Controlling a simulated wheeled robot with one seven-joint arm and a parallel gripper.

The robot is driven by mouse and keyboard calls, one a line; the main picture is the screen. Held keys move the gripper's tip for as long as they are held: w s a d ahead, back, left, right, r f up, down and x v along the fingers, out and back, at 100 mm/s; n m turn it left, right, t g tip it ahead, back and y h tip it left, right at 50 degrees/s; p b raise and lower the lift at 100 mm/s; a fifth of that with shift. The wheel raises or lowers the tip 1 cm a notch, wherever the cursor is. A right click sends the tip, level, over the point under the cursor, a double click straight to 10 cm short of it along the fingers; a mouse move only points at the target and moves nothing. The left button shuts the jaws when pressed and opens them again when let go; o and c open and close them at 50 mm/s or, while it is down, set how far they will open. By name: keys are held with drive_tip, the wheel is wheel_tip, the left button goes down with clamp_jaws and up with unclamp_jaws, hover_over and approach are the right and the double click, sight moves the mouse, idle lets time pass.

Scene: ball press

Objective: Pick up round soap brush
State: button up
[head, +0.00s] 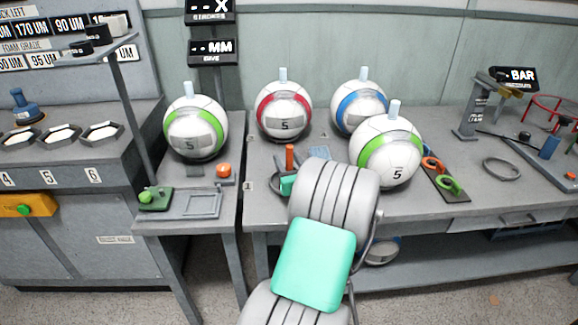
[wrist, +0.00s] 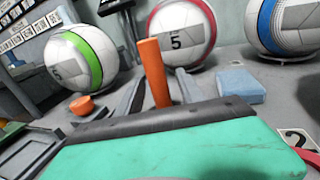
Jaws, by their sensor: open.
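An upright orange handle (head: 290,157) stands on the main bench, just beyond my gripper (head: 287,184). I take it for the round soap brush, but its lower end is hidden and no bristles show. My arm hides much of the area around the handle in the head view.
Several striped balls stand around, including a red one (head: 284,110) behind the handle and a green one (head: 386,152) right of my arm. A light blue block (wrist: 238,86) lies right of the handle. A side table (head: 186,222) carries an orange button (head: 224,170).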

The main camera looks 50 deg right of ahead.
drive_tip(key=shift+x, duration=0.8)
clamp_jaws()
